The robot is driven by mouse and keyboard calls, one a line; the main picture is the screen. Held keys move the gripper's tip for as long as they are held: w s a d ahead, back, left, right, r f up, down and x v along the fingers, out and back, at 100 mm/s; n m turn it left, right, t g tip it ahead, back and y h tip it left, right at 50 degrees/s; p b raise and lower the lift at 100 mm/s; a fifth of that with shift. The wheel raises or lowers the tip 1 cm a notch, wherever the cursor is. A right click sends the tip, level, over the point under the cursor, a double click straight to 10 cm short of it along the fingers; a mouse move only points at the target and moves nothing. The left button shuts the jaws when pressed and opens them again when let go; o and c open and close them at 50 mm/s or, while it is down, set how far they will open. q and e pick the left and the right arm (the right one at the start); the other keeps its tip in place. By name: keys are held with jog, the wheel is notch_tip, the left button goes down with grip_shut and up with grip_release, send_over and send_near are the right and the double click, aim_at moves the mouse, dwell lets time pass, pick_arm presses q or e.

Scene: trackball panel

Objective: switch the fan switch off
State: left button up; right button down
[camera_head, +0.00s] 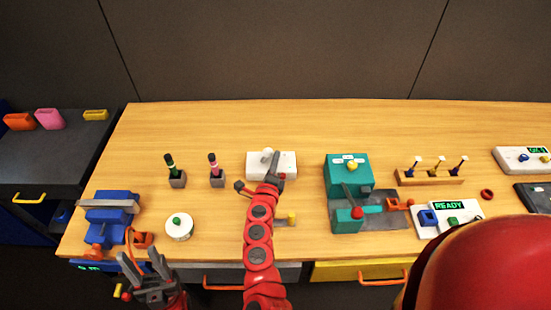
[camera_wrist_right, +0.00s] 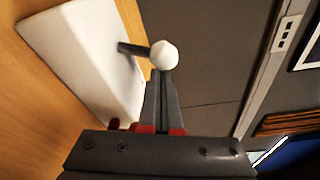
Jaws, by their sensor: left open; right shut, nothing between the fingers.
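A white switch box (camera_head: 286,166) lies on the table at the back middle; I see no label on it. Its dark lever ends in a white ball knob (camera_head: 267,153). In the right wrist view the box (camera_wrist_right: 85,60) fills the upper left, and the knob (camera_wrist_right: 164,55) stands out from it. My right gripper (camera_head: 276,176) is shut and empty at the box. Its fingertips (camera_wrist_right: 164,76) overlap the knob's lower edge in the wrist view; I cannot tell if they touch. My left gripper (camera_head: 153,283) is open and empty before the front edge.
Left of the box stand two small holders with a green tool (camera_head: 171,165) and a pink tool (camera_head: 213,164). A teal machine (camera_head: 346,172) stands to the right.

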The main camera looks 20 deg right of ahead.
aim_at(267, 151)
jog(key=shift+w+a+r+n+h, duration=0.1)
jog(key=shift+a+r+n+h, duration=0.25)
jog(key=shift+n, duration=0.75)
jog(key=shift+w+a+r+n, duration=0.1)
jog(key=shift+a+r+n, duration=0.25)
jog(key=shift+n, duration=0.35)
jog(key=n, duration=0.1)
jog(key=a+n+t, duration=0.1)
jog(key=n+p, duration=0.1)
jog(key=shift+w+a+r+n, duration=0.2)
jog(key=shift+w+r+n, duration=0.1)
jog(key=shift+r, duration=0.1)
jog(key=shift+w+a+n+t+p, duration=0.2)
jog(key=shift+a+n, duration=0.25)
jog(key=shift+n, duration=0.5)
jog(key=shift+s+a+n+t+p, duration=0.1)
jog(key=shift+a+n+t, duration=0.25)
jog(key=shift+n, duration=0.6)
jog(key=shift+a, duration=0.1)
